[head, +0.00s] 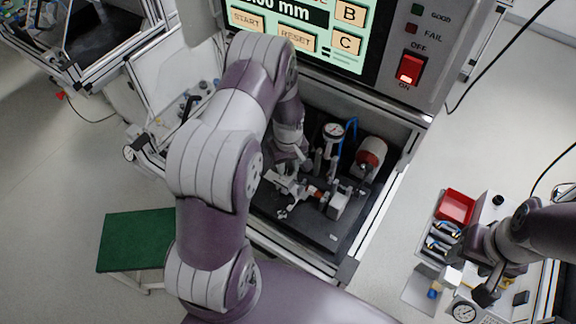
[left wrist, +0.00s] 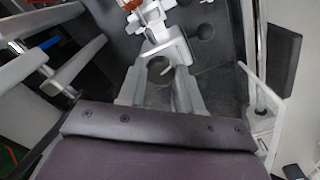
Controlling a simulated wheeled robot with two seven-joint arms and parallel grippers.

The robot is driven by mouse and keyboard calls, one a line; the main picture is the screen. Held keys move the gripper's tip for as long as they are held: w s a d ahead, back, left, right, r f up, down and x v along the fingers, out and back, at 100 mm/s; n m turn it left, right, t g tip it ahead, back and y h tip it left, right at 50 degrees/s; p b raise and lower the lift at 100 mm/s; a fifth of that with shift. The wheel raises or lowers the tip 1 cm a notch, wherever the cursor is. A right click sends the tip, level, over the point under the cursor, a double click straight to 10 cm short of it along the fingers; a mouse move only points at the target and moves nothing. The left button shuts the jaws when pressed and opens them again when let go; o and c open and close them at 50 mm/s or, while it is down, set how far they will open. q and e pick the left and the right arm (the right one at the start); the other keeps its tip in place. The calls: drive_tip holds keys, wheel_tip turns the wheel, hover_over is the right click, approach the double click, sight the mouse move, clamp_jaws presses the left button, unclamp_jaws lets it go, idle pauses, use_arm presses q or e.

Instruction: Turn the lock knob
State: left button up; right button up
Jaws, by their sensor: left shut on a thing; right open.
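My left arm reaches into the test machine's open bay. My left gripper (head: 287,184) is low at the left part of the fixture there. In the left wrist view the fingers (left wrist: 160,92) are shut on a pale grey lock knob (left wrist: 165,48) with a dark round gap at its near end. Beyond the knob is an orange-copper part (left wrist: 150,12), probably the stator, which also shows in the head view (head: 316,193). My right gripper (head: 486,290) is open above the side bench at the lower right. The fingers partly hide the knob in the head view.
A dial gauge (head: 333,131) and a red-ended cylinder (head: 371,152) stand behind the fixture on the black base plate (head: 325,236). The bay's metal frame (head: 385,205) borders the right side. A red tray (head: 456,206) and another dial gauge (head: 464,311) are on the side bench.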

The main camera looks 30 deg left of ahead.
use_arm(q)
drive_tip(key=m, duration=0.3)
drive_tip(key=m+b, duration=0.1)
drive_tip(key=m, duration=0.2)
drive_tip(key=shift+w+r, duration=0.15)
drive_tip(key=shift+w, duration=0.05)
drive_tip(key=m+b, duration=0.1)
drive_tip(key=m, duration=0.5)
drive_tip(key=shift+r, duration=0.1)
idle(0.4)
drive_tip(key=o, duration=1)
drive_tip(key=shift+o, duration=0.2)
drive_tip(key=shift+s, duration=0.1)
